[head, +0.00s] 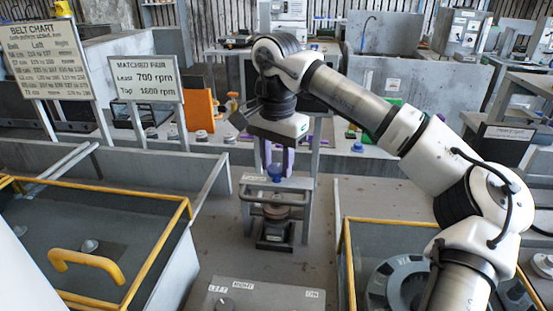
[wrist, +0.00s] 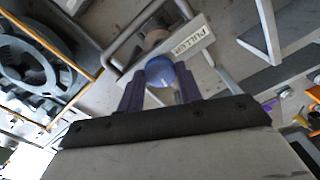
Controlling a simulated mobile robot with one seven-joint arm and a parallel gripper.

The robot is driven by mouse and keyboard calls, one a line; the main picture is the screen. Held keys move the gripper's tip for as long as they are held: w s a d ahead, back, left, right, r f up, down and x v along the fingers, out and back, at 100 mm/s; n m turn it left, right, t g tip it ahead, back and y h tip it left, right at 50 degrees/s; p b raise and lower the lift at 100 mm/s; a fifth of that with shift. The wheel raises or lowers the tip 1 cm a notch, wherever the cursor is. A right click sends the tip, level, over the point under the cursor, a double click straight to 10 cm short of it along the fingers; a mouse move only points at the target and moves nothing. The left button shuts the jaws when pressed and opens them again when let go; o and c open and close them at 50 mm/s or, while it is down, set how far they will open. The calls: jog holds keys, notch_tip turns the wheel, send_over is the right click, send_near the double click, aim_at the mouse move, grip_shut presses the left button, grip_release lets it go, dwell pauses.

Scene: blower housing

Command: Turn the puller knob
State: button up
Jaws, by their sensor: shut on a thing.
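The puller knob is blue and round; it sits on top of a grey metal frame (head: 275,185) and shows in the head view (head: 276,173) just below my gripper (head: 277,163). In the wrist view the blue knob (wrist: 161,76) lies between the two purple fingers of my gripper (wrist: 161,72), with one finger on each side. My gripper points down from above and is shut on the knob. The label "PULLER" (wrist: 189,38) is beside the knob in the wrist view. The fingers hide part of the knob's sides.
Below the frame is a round brownish part (head: 276,212) on a dark base. Signs (head: 146,80) stand at the back left.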

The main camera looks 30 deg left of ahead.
jog(key=m, duration=0.5)
jog(key=shift+m, duration=0.3)
jog(key=m, duration=1.3)
jog(key=shift+m, duration=0.4)
jog(key=shift+b, duration=0.3)
jog(key=o, duration=1)
jog(key=shift+r, duration=0.1)
